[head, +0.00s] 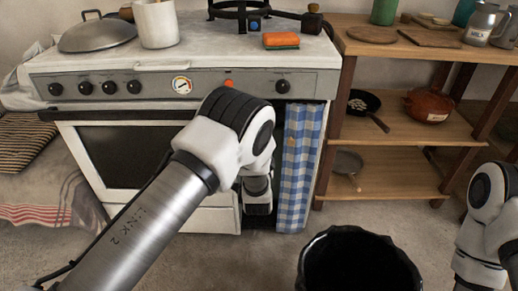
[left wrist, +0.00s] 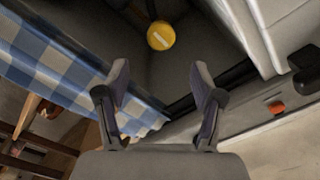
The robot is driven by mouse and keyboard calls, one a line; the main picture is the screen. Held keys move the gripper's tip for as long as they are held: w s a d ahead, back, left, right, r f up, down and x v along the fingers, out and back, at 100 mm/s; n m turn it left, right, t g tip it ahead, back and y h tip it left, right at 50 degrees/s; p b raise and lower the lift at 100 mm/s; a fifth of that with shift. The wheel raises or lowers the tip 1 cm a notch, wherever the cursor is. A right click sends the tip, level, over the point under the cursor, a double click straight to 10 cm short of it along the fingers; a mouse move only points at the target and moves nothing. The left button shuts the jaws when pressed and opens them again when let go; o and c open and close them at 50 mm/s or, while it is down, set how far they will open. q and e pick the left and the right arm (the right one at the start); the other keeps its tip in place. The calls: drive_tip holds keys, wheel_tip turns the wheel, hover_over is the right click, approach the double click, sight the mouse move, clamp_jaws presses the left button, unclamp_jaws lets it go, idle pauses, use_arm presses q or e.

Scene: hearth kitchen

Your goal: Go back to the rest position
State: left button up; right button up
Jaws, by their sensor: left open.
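My left arm reaches from the lower left of the head view to the front of the stove (head: 185,85), beside a blue and white checked curtain (head: 300,165). The arm hides my left gripper's fingers there. In the left wrist view my left gripper (left wrist: 162,68) is open, with nothing between its fingers. A yellow round thing (left wrist: 161,36) with a pale bar lies beyond the fingertips, in a dark recess beside the curtain. Part of my right arm shows at the right edge of the head view; its gripper is out of view.
A black bin (head: 345,235) stands on the floor in front of the curtain. A wooden shelf unit (head: 395,128) with pans and pots is at the right. A white pot (head: 157,25) and an orange sponge (head: 281,39) are on the stove top.

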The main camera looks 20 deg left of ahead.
use_arm(q)
drive_tip(key=shift+s+d, duration=0.15)
drive_tip(key=shift+s, duration=0.55)
